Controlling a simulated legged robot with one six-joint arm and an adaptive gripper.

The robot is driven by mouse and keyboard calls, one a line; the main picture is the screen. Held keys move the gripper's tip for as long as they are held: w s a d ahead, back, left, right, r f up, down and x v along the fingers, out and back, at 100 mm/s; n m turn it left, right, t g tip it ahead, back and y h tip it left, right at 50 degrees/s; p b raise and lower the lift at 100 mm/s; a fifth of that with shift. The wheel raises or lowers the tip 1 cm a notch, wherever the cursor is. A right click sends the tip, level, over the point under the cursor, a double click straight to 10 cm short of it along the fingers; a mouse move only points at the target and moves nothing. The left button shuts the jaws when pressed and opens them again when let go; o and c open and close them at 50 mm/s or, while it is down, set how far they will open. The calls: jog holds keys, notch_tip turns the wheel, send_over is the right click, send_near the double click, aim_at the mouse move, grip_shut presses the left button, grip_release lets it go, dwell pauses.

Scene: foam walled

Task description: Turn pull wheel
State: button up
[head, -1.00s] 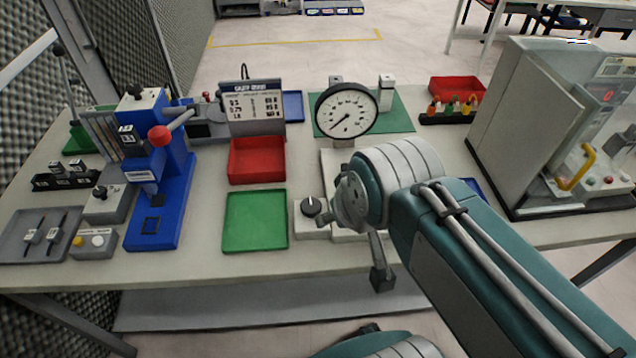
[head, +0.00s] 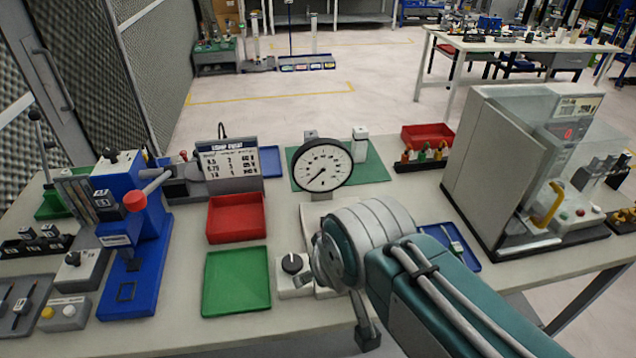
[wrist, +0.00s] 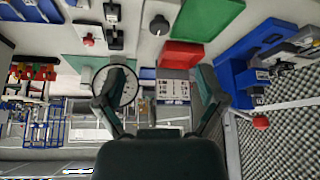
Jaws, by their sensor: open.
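The dial gauge (head: 322,167) stands upright at the back middle of the bench, with a pale base in front of it partly hidden by my arm. A black round knob (head: 292,263) sits on a small pale box left of my wrist; I cannot tell for sure whether it is the pull wheel. The knob also shows in the wrist view (wrist: 159,25), which is upside down. My gripper (wrist: 162,75) is open and empty, its fingers spread, apart from the knob. One finger overlaps the gauge face (wrist: 128,88) in that view. In the head view my arm mostly hides the gripper.
A red tray (head: 236,218) and a green tray (head: 236,282) lie left of the knob. A blue press (head: 135,240) with a red-tipped lever stands farther left. A grey tester (head: 520,165) with a yellow handle stands right. A blue tray (head: 450,246) lies beside my arm.

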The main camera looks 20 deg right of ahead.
jog(key=w+f+n+g, duration=0.1)
jog(key=w+n+g, duration=0.2)
jog(key=w+n, duration=0.45)
jog(key=n+g, duration=0.3)
jog(key=n, duration=0.4)
send_over(292, 261)
notch_tip(292, 261, down, 6)
notch_tip(292, 261, down, 11)
jog(key=shift+r, duration=0.2)
jog(key=c, duration=1.1)
